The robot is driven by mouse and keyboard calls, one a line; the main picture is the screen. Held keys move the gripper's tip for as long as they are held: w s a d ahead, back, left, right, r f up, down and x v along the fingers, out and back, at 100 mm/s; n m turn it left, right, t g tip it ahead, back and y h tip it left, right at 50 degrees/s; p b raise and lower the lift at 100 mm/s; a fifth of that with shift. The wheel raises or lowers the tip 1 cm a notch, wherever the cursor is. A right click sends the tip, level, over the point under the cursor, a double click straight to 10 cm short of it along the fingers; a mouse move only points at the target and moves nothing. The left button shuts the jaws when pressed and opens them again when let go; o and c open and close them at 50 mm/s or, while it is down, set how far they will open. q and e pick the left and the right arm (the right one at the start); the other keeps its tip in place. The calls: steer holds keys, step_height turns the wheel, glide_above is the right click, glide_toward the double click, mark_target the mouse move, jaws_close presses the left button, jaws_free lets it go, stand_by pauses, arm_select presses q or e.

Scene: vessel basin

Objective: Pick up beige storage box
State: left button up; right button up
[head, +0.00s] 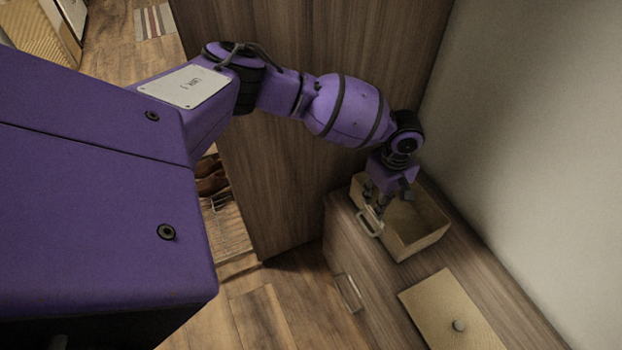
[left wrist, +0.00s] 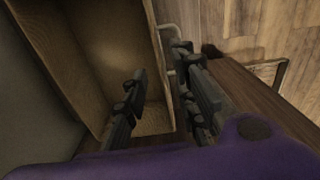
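The beige storage box (head: 425,232) is an open, empty-looking box on top of a wooden cabinet against the wall. A pale handle (head: 370,221) is on its left side. My left gripper (head: 374,203) points down at that side, next to the handle. In the left wrist view, the box's inside (left wrist: 105,55) is at the left. There my left gripper (left wrist: 161,62) has its fingers spread, one over the box's inside and one outside, with the box wall between them. I cannot tell whether either finger touches the wall. My right gripper is not in view.
A drawer handle (head: 348,292) sticks out of the cabinet front. A tall wooden panel (head: 290,190) stands left of the box; the wall (head: 540,130) is right.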

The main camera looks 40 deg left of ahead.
arm_select(q)
steer(key=b, duration=0.2)
glide_above(372, 226)
steer(key=f, duration=0.5)
steer(key=shift+w+f, duration=0.25)
steer(key=shift+f, duration=0.1)
steer(key=shift+p, duration=0.3)
steer(key=shift+s+a+f+p, duration=0.1)
steer(key=shift+f+p, duration=0.2)
steer(key=shift+p, duration=0.05)
jaws_close()
steer(key=shift+r, duration=0.1)
